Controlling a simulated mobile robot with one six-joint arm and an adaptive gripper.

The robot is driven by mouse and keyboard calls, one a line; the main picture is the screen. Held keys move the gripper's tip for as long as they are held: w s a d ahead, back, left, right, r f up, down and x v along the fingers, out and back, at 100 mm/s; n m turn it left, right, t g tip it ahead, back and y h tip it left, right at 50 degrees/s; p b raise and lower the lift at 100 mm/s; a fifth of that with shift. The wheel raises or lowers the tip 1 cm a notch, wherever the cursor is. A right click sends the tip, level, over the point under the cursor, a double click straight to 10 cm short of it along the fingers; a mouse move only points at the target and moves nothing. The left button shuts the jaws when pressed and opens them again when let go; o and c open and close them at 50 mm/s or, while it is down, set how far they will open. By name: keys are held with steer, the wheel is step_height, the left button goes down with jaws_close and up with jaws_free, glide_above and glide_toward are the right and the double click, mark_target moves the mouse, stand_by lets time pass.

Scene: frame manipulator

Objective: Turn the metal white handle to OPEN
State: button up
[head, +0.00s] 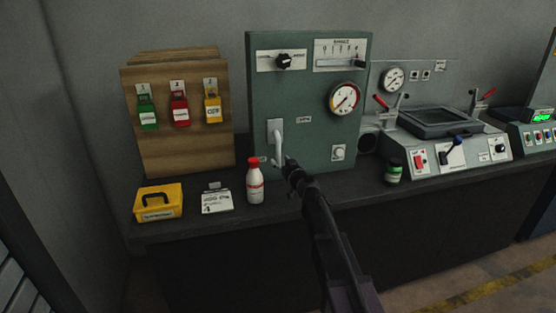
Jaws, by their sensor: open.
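The white metal handle (278,148) is on the front of the green panel box (318,85), at its lower left. It hangs down from a pale mounting plate (274,126). A small label, seemingly OPEN (304,119), is to the right of the plate. Another small label (262,159) is beside the handle's lower end. My gripper (287,163) is open, with its tip at the lower right of the handle. It looks very near the handle, but I cannot tell whether they touch. My arm comes up from the bottom of the picture.
A white bottle with a red cap (254,182) stands just left of my gripper. A yellow box (158,202) and a small card (216,199) are further left. A dark jar (393,171) and a grey machine (445,140) are right. The counter (335,187) has bare space between.

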steer(key=shift+x, duration=1.05)
jaws_close()
